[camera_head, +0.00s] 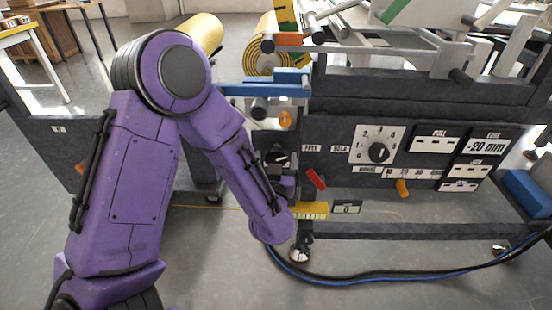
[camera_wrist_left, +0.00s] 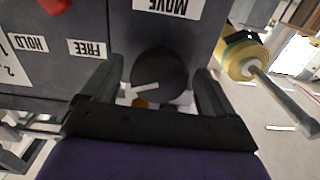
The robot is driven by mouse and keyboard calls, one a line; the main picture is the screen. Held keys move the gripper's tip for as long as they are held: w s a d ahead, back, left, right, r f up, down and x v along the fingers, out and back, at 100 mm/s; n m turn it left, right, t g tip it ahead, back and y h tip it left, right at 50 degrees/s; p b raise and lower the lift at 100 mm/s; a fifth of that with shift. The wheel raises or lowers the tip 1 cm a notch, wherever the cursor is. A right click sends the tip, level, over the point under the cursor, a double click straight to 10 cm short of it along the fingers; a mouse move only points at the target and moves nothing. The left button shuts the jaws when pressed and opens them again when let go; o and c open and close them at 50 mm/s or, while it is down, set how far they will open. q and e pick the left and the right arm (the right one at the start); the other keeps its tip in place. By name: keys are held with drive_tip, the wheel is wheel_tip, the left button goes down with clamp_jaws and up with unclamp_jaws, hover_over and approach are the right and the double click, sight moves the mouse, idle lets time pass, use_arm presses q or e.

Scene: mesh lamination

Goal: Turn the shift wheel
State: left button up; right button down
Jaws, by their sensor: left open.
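A round dark wheel (camera_wrist_left: 160,76) with a white pointer mark sits on the machine's dark panel, below a label reading MOVE that is upside down in the left wrist view. It also shows in the head view (camera_head: 277,158), partly behind my gripper. I take it as the shift wheel, though no label naming it so is readable. My left gripper (camera_wrist_left: 157,72) is open, with one finger on each side of the wheel. I cannot tell whether the fingers touch it. In the head view my left gripper (camera_head: 284,178) is small and partly hidden by my purple arm.
A numbered dial (camera_head: 378,152) is on the panel to the right. A red lever (camera_head: 316,180) and an orange handle (camera_head: 403,188) stick out from the panel. A yellow roll (camera_head: 268,55) is above. A dark cable (camera_head: 365,278) lies on the floor in front.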

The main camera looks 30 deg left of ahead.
use_arm(q)
drive_tip(key=shift+x, duration=1.2)
drive_tip(key=c, duration=1)
drive_tip(key=shift+d+n, duration=0.1)
drive_tip(key=shift+n, duration=0.2)
drive_tip(key=n, duration=0.3)
drive_tip(key=shift+n+p, duration=0.3)
drive_tip(key=shift+p, duration=0.1)
drive_tip(key=n, duration=0.5)
drive_tip(key=shift+f, duration=0.1)
drive_tip(key=n, duration=0.5)
drive_tip(key=n+b, duration=0.1)
drive_tip(key=n, duration=0.4)
drive_tip(key=shift+n, duration=0.4)
